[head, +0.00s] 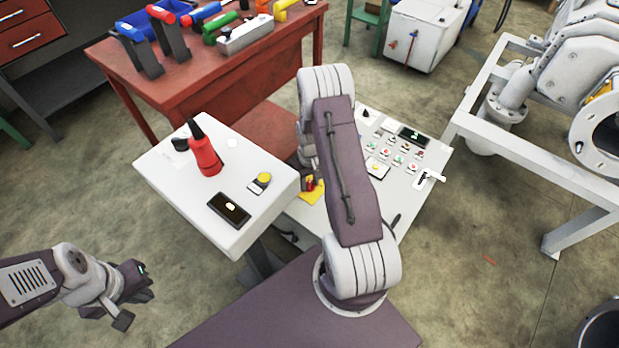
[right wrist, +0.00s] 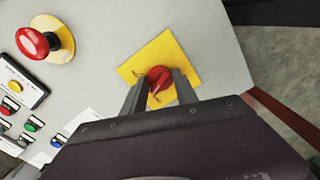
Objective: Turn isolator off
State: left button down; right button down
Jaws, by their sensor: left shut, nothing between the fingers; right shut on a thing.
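The isolator is a red rotary knob (right wrist: 159,80) on a yellow square plate (right wrist: 183,58) in the right wrist view. My right gripper (right wrist: 160,88) is shut on the red knob, one finger on each side. In the head view, the yellow plate (head: 311,195) shows at the left edge of the control panel (head: 402,200), partly hidden by my right arm. My left gripper (head: 136,302) is shut and empty at the lower left, apart from the panel and the white table.
A red mushroom button (right wrist: 38,42) on a yellow base sits near the knob. Several small buttons (head: 398,160) and a display (head: 411,135) are on the panel. A white table (head: 176,185) with a red bottle (head: 206,153) stands left. A red workbench (head: 180,85) is behind.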

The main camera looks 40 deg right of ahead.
aim_at(310, 184)
jog(key=shift+n+p, duration=1.15)
jog(key=shift+n, duration=1.05)
jog(key=c, duration=0.9)
grip_release()
jog(key=shift+c, duration=0.2)
notch_tip(310, 184, up, 9)
jog(key=p, duration=0.3)
